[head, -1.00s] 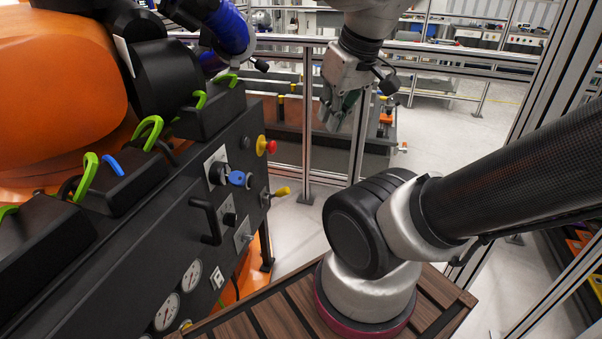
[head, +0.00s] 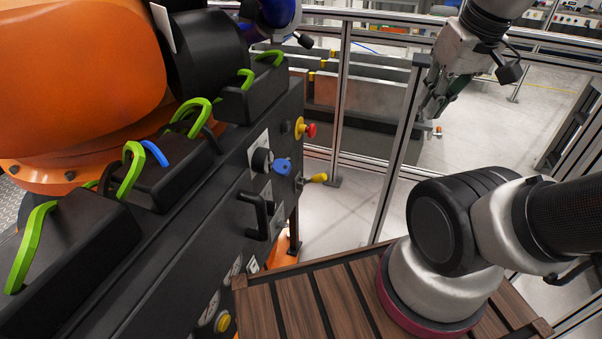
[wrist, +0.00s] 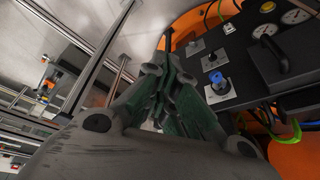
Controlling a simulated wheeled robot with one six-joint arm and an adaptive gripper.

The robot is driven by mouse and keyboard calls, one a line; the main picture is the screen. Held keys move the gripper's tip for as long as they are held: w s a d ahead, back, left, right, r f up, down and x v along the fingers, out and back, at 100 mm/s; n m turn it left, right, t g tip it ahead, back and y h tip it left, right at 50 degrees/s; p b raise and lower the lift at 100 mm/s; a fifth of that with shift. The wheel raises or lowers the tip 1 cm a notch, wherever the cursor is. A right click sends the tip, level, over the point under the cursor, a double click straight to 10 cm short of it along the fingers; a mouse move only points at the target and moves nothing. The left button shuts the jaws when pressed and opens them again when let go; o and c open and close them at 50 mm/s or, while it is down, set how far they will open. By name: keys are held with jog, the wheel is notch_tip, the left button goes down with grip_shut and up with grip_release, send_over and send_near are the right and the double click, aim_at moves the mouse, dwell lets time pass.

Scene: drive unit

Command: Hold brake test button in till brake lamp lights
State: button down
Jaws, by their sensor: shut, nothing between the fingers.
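The black control panel (head: 228,230) stands at the left in the head view. It carries a red knob on a yellow collar (head: 308,130), a blue selector (head: 281,165), a yellow-tipped lever (head: 317,178) and a yellow round button (head: 222,321) at the bottom edge. No label is legible, so I cannot tell which is the brake test button or the brake lamp. My gripper (head: 434,108) is shut and empty, in the air right of the panel and apart from it. In the wrist view my gripper (wrist: 164,78) points past the panel, with the blue selector (wrist: 217,79) to its right.
A black handle (head: 254,215) sticks out of the panel front, with gauges (head: 207,308) below it. Green clips (head: 131,169) line its top. An orange machine (head: 80,90) stands behind. Metal fence posts (head: 400,150) rise near my gripper. Open floor (head: 345,215) lies between panel and fence.

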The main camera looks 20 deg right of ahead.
jog(key=w+a+f+m+g+y, duration=0.35)
jog(key=w+f+m+y, duration=0.2)
jog(key=w+f, duration=0.25)
jog(key=w+a+f+m+g+y, duration=0.2)
jog(key=w+a+f+m+y, duration=0.35)
jog(key=w+f, duration=0.3)
jog(key=w+d+f+m+t+y, duration=0.1)
jog(key=w+f+m+t, duration=0.2)
jog(key=f, duration=0.5)
jog(key=w+d+f+m+t+y, duration=0.1)
jog(key=w+d+f+m+t, duration=0.1)
jog(key=f+m+t, duration=0.3)
jog(key=w+d+f+m+t+y, duration=0.1)
jog(key=w+f+m+t, duration=0.3)
jog(key=f, duration=0.7)
jog(key=shift+d+f+m, duration=0.4)
jog(key=shift+d+m, duration=0.25)
jog(key=shift+m, duration=0.35)
jog(key=x, duration=1.4)
jog(key=shift+r, duration=0.25)
jog(key=shift+a, duration=0.1)
